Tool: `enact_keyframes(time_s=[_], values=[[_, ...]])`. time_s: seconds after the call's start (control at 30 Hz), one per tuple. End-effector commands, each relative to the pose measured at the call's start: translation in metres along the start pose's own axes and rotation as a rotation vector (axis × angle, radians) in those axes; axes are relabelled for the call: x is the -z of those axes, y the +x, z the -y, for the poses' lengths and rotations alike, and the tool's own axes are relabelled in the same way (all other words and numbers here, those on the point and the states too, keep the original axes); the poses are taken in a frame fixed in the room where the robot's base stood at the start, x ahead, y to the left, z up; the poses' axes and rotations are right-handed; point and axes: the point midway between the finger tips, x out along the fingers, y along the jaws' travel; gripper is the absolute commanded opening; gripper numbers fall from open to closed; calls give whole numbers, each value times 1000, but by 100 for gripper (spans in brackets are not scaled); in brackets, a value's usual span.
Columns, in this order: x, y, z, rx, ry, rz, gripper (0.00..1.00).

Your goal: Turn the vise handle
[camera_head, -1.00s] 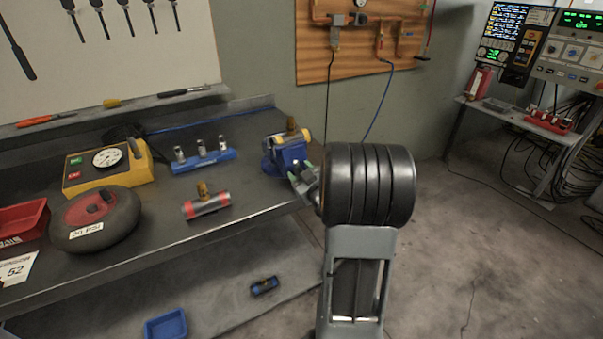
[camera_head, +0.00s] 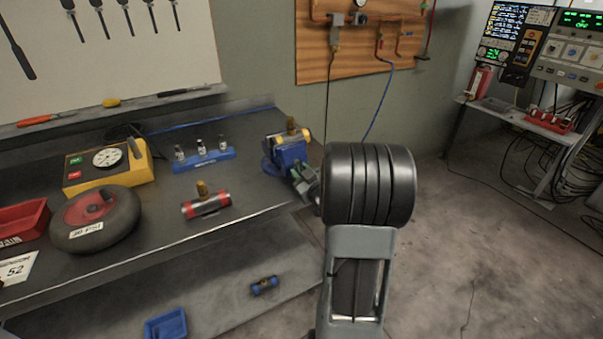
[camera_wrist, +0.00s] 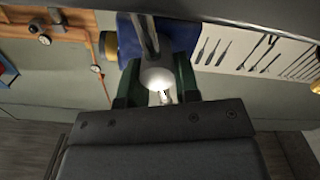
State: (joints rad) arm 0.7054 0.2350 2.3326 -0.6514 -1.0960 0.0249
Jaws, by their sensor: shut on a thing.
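The blue vise (camera_head: 289,155) stands at the right end of the dark workbench, with a brass-coloured piece at its top. It also shows in the wrist view (camera_wrist: 185,32), upside down. My gripper (camera_head: 303,181) is at the vise's front, low on the side facing me. In the wrist view its green fingers (camera_wrist: 157,85) are shut around the rounded metal end of the vise handle (camera_wrist: 155,72). A metal bar runs from that end toward the blue body. My dark arm hides part of the area right of the vise.
A blue bin (camera_head: 166,325) sits below. The floor to the right is open.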

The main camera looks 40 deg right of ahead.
Motion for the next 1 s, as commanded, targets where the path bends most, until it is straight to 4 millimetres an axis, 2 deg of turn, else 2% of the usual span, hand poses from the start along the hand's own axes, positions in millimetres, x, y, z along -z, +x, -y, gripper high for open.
enact_keyframes(time_s=[0.27,1.0], values=[[0,0,-3,0,208,1,6],[-5,0,-10,-1,913,3,6]])
